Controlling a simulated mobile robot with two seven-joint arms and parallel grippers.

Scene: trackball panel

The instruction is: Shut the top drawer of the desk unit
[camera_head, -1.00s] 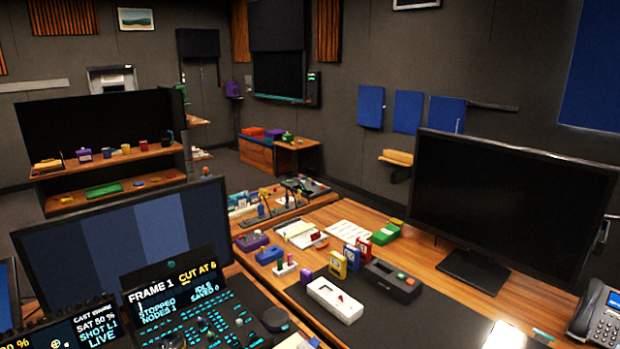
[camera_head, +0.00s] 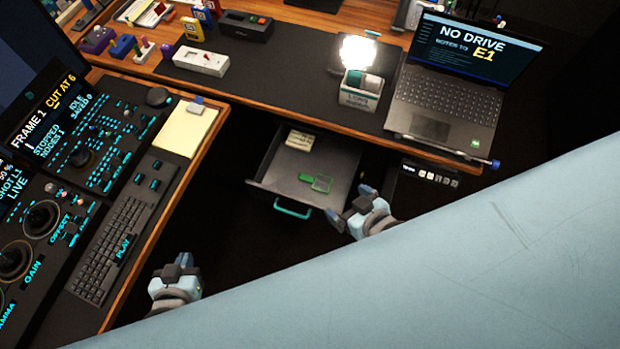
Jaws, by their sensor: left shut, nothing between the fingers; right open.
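The top drawer (camera_head: 262,182) of the desk unit is pulled out below the desk's front edge. It is dark grey with a teal handle (camera_head: 292,209) on its front. A cream label or pad, a green piece and a green-edged clear box lie inside it. My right gripper (camera_head: 350,206) is open and empty, just right of the drawer's front corner; whether it touches cannot be told. My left gripper (camera_head: 174,270) is shut and empty, well left of the drawer and in front of the console desk.
A laptop (camera_head: 445,85), a lamp (camera_head: 357,58) and a small box (camera_head: 362,92) stand on the desk above the drawer. The console (camera_head: 85,165) with a keyboard and notepad is at left. A large pale blue surface covers the lower right. Dark open space lies before the drawer.

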